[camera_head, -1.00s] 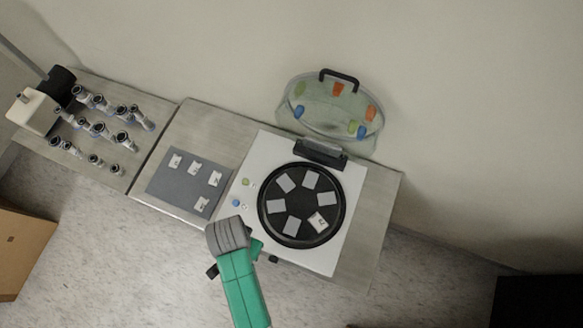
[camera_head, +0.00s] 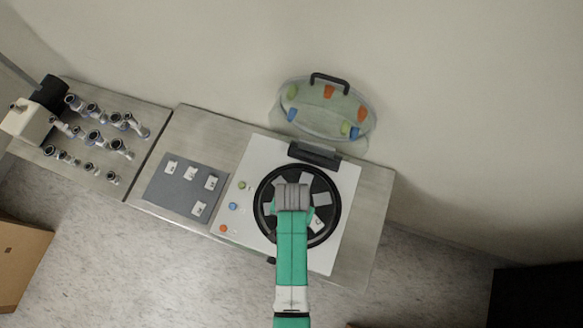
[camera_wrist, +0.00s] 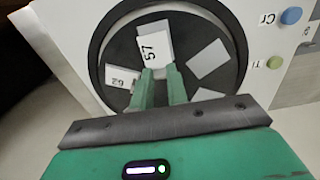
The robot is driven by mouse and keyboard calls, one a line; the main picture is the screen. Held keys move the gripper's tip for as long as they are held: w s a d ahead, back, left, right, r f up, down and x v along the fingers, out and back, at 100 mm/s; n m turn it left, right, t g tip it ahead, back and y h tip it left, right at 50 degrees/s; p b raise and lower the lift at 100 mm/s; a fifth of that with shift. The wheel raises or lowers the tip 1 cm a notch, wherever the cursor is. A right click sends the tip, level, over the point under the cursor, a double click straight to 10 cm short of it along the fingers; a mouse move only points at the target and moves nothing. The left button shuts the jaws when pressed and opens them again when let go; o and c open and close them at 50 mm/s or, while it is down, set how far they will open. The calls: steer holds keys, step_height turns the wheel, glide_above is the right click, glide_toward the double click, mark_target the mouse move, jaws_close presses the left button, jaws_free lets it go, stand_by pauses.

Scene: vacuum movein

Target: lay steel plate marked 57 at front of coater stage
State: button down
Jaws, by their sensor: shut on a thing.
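In the wrist view my gripper (camera_wrist: 161,76) is shut on the pale steel plate marked 57 (camera_wrist: 155,44), holding it by its near edge over the coater stage. The stage is a round black disc with a raised rim, seen in the head view (camera_head: 338,207) and the wrist view (camera_wrist: 240,50). Grey pads lie around it; one shows bare to the right of the held plate (camera_wrist: 208,58). A marked plate (camera_wrist: 121,78) lies on the stage left of my fingers, its number hard to read. In the head view my wrist covers the held plate and the stage's middle.
The clear domed lid (camera_head: 325,108) stands open behind the stage. Green (camera_head: 242,185), blue (camera_head: 233,206) and orange (camera_head: 223,228) buttons sit left of it. Several marked plates lie on a grey mat (camera_head: 182,188) further left. Metal fittings (camera_head: 96,138) stand at far left.

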steer(key=shift+s+a+f, duration=0.1)
steer(key=shift+s+f, duration=0.1)
steer(key=shift+f, duration=0.85)
steer(key=c, duration=1.4)
jaws_free()
steer(key=shift+f, duration=0.1)
step_height(320, 180, up, 12)
steer(key=shift+r+p, duration=0.15)
steer(key=shift+p, duration=0.25)
